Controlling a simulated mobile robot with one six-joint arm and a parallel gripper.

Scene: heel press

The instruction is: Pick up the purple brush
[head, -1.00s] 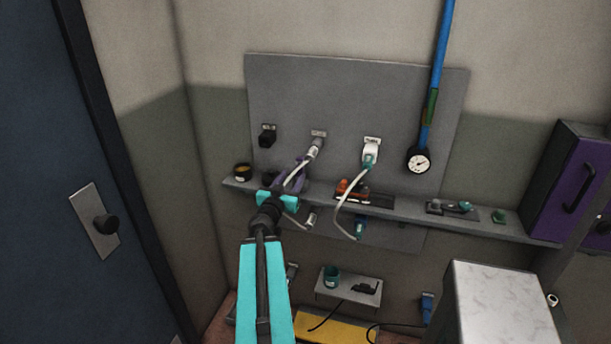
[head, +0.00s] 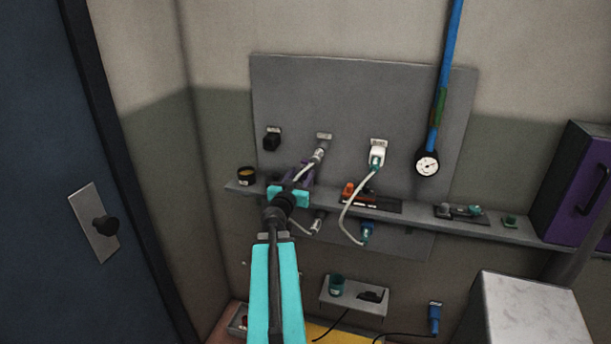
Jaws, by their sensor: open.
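My gripper (head: 296,178) is at the grey shelf, in front of the left part of the grey wall panel. It is open, and its cyan body hides much of what lies beyond it. No brush shape can be made out clearly elsewhere. I see nothing held.
The grey shelf (head: 520,230) carries an orange-black item (head: 348,190), a dark cup (head: 246,175) and small green parts. A pale cable plug (head: 318,156) is close to my gripper. A purple cabinet (head: 572,190) stands right, a marble-topped block (head: 530,310) front right.

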